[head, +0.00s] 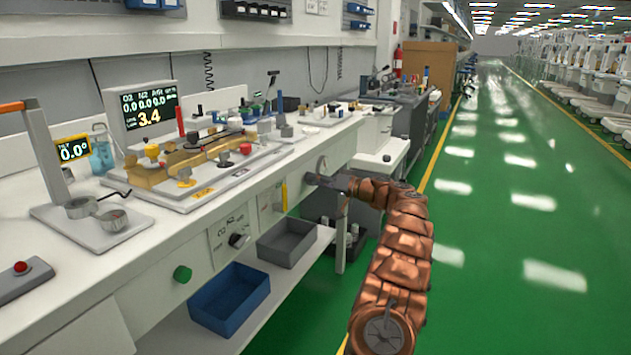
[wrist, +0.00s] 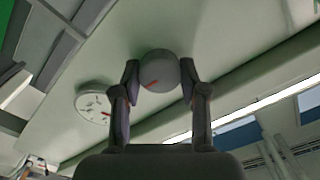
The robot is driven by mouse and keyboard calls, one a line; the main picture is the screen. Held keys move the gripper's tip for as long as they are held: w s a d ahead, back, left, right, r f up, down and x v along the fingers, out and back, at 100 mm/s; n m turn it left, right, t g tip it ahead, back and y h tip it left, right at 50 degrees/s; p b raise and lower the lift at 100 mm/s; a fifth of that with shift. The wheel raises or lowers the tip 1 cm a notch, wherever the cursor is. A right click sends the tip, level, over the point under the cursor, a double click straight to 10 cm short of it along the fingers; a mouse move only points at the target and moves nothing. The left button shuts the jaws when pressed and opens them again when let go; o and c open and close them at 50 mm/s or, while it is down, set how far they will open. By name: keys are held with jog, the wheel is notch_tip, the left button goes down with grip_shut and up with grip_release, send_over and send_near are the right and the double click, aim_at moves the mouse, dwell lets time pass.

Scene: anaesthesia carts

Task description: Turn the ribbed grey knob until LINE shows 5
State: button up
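A round grey knob (wrist: 158,71) with a red mark shows in the wrist view, on the pale bench front; its ribs cannot be made out. My gripper (wrist: 160,78) has one finger on each side of it, both seeming to touch its rim. In the head view my gripper (head: 312,180) is at the bench front and the knob is mostly hidden behind it. The black display (head: 143,107) on the bench shows 3.4 in its lower row, beside small lettering that seems to read LINE.
A white dial gauge (wrist: 95,101) with a red needle is beside the knob. A green knob (head: 182,274), a black knob (head: 238,240) and a yellow handle (head: 284,196) are along the bench front. Blue (head: 230,300) and grey (head: 287,243) bins sit below. The green aisle is clear.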

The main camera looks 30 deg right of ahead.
jog(key=c, duration=0.6)
jog(key=shift+o, duration=0.2)
jog(key=shift+r+m+p, duration=0.1)
jog(key=shift+m+p, duration=0.2)
jog(key=shift+p, duration=0.15)
jog(key=shift+f+m+p, duration=0.2)
jog(key=shift+m+p, duration=5)
jog(key=shift+m, duration=2.8)
jog(key=shift+f, duration=0.1)
jog(key=o, duration=1.1)
